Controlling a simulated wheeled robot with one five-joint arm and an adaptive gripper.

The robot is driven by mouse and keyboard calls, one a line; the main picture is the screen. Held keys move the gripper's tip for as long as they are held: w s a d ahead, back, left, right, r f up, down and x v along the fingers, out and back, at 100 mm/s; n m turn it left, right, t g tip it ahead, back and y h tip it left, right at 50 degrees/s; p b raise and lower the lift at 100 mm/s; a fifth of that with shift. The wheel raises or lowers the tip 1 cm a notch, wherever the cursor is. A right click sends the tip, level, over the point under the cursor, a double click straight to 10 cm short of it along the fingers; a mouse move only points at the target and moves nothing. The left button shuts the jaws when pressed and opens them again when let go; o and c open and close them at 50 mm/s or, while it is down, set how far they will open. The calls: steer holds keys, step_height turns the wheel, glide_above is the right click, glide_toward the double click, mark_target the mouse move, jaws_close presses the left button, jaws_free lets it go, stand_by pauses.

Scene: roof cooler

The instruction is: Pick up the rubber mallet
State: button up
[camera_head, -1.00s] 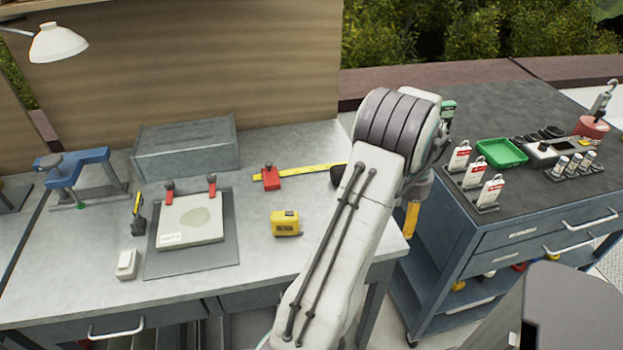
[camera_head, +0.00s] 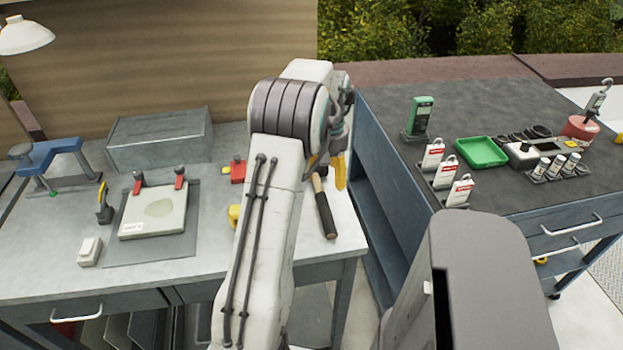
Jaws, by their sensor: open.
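The rubber mallet (camera_head: 325,212) lies near the right end of the grey workbench (camera_head: 345,225).
A red clamp (camera_head: 237,171) and a partly hidden yellow tape measure (camera_head: 234,216) lie left of my arm. A dark cart (camera_head: 480,115) with a green tray (camera_head: 482,151) stands right.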

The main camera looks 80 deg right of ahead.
mark_target(324, 194)
steer(key=shift+a+n, duration=0.2)
steer(key=shift+n, duration=0.1)
steer(key=shift+f, duration=0.3)
steer(key=shift+w+a+f, duration=0.1)
steer(key=shift+w+f, duration=0.05)
steer(key=shift+f, duration=1.55)
steer(key=shift+w+a+f, duration=0.1)
steer(key=shift+w+f, duration=0.05)
steer(key=shift+f, duration=1.55)
steer(key=shift+r, duration=0.1)
steer(key=c, duration=1.4)
